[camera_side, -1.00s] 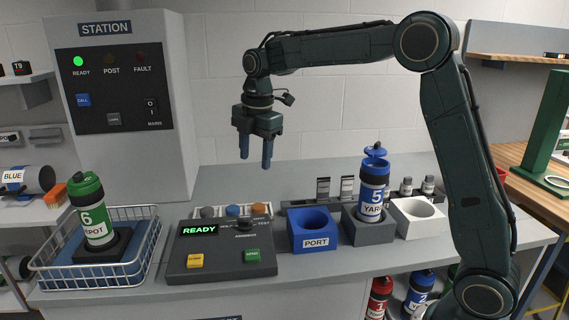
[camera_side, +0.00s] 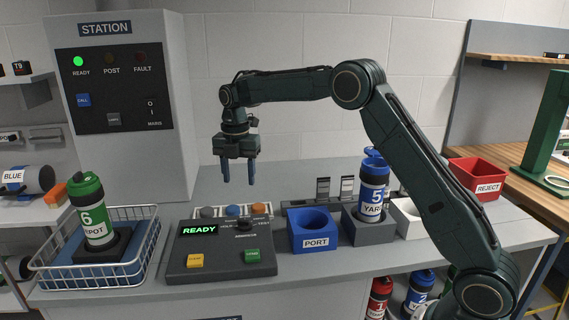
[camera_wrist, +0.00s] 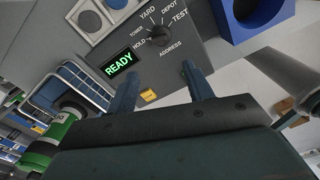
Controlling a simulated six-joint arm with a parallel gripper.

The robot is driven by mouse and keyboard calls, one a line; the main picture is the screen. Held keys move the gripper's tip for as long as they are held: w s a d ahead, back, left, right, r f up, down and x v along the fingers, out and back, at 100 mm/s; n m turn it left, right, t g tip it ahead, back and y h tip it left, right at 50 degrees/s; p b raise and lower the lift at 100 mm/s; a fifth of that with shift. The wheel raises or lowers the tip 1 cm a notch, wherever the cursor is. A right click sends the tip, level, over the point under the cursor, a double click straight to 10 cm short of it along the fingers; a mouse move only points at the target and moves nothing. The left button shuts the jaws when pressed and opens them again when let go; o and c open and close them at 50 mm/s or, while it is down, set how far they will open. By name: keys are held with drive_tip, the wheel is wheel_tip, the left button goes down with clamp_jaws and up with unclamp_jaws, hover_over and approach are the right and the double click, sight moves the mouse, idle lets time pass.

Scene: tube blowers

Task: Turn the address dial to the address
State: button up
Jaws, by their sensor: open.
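The address dial (camera_wrist: 157,32) is a dark round knob on the grey control panel (camera_side: 190,262). In the wrist view, labels TOWER, HOLD, YARD, DEPOT, TEST and ADDRESS surround it; I cannot tell for sure where its pointer sits. In the side view the dial (camera_side: 243,226) is small, at the panel's upper right. My gripper (camera_side: 238,182) is open and empty, fingers pointing down, above the panel and apart from the dial. Its fingers (camera_wrist: 163,92) also show in the wrist view, below the dial. The panel's display (camera_side: 199,230) reads READY in green.
A blue PORT holder (camera_side: 316,243) stands right of the panel. A blue YARD canister (camera_side: 372,190) sits in a grey holder beside it. A green DEPOT canister (camera_side: 93,213) stands in a wire basket (camera_side: 146,240) at left. A red REJECT bin (camera_side: 476,183) is at back right.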

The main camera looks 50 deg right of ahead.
sight(242, 221)
wheel_tip(242, 221, down, 13)
drive_tip(key=shift+f, duration=0.15)
idle(0.5)
drive_tip(key=c, duration=1)
